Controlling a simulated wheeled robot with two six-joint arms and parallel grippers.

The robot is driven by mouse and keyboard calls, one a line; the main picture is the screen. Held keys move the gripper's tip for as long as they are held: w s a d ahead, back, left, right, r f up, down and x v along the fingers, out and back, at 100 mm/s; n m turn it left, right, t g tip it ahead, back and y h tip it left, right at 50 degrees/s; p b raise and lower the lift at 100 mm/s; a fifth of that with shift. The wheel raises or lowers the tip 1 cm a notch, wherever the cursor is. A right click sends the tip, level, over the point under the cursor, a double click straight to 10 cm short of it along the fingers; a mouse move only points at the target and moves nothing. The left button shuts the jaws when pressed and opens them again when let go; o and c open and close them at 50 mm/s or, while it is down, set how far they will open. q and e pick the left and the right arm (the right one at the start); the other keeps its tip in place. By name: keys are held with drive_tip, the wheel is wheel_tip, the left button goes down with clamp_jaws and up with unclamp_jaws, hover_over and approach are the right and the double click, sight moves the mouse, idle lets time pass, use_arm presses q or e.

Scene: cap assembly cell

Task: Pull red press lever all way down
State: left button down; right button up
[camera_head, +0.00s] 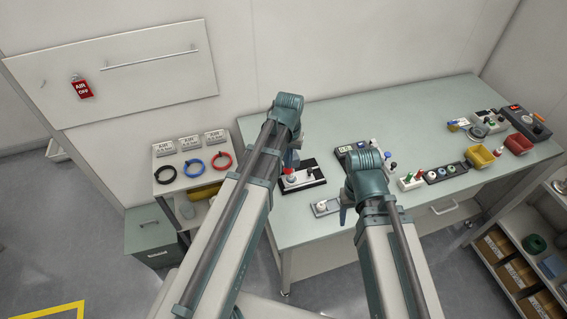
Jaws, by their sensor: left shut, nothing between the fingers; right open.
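A small device with a black base (315,179) and a pale block stands near the table's left end. A red part (290,171) shows on it, which may be the press lever; my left arm covers its left side, and I cannot tell the lever's angle. My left gripper (297,143) is shut and empty, mostly hidden behind its own wrist, above or beside this device. I cannot tell whether it touches the red part. My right gripper (343,215) is open and empty, pointing down near the table's front edge, beside a small grey plate with a pale round part (322,206).
The green table (440,110) is clear at its back middle. Several small fixtures, yellow (480,156) and red (518,144) bins stand to the right. A shelf with black, blue and red cable coils (193,168) stands left. A red "AIR OFF" tag (82,88) hangs on the wall panel.

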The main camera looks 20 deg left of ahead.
sight(289, 170)
use_arm(q)
drive_tip(key=shift+f, duration=0.1)
drive_tip(key=shift+f+b, duration=0.65)
drive_tip(key=shift+b, duration=0.1)
drive_tip(key=shift+s+d+f+b, duration=0.15)
drive_tip(key=shift+s+f+b, duration=0.1)
drive_tip(key=shift+f+b, duration=0.5)
drive_tip(key=shift+f, duration=0.1)
drive_tip(key=shift+s+d+f+b, duration=0.1)
drive_tip(key=shift+s+f+b, duration=0.05)
drive_tip(key=shift+f+b, duration=0.6)
drive_tip(key=shift+r, duration=0.15)
